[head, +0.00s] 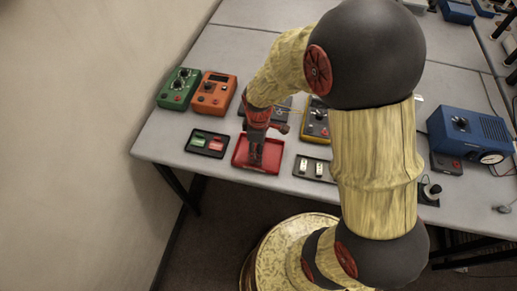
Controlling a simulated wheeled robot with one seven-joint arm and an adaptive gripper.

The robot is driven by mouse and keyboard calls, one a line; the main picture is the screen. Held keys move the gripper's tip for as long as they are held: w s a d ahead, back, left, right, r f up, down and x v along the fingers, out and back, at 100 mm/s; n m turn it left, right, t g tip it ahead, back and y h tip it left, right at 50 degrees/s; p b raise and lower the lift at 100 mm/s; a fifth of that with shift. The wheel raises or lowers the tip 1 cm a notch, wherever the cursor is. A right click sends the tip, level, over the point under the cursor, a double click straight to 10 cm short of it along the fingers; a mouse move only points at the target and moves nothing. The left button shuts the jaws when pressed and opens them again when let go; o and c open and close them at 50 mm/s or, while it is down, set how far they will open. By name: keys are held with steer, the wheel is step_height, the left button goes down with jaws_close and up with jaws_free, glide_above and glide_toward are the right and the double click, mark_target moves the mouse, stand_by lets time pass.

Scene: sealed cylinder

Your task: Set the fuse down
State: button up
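My gripper (256,158) points down over the red tray (240,158) near the front edge of the table. Its fingertips are low, at or just above the tray floor; I cannot tell whether they touch it. The fingers are small and dark here, so I cannot tell whether they are open or shut. I cannot make out a fuse in or under the gripper. My arm hides part of the table to the right of the tray.
A dark tray with green and red pieces (208,142) lies left of the red tray. A dark tray with white pieces (313,167) lies right. Behind stand green (179,88), orange (213,93) and yellow (314,122) devices. A blue box (468,133) stands far right.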

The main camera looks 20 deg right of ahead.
steer(key=shift+o, duration=0.3)
steer(key=s+r+m+t+p, duration=0.2)
steer(key=s+r+m+p, duration=0.15)
steer(key=r, duration=1.85)
steer(key=s+r+m+t, duration=0.3)
steer(key=s+r+m, duration=0.4)
steer(key=s, duration=0.3)
steer(key=shift+s+r+t+b, duration=0.25)
steer(key=shift+r+t+b, duration=0.1)
steer(key=shift+r, duration=0.5)
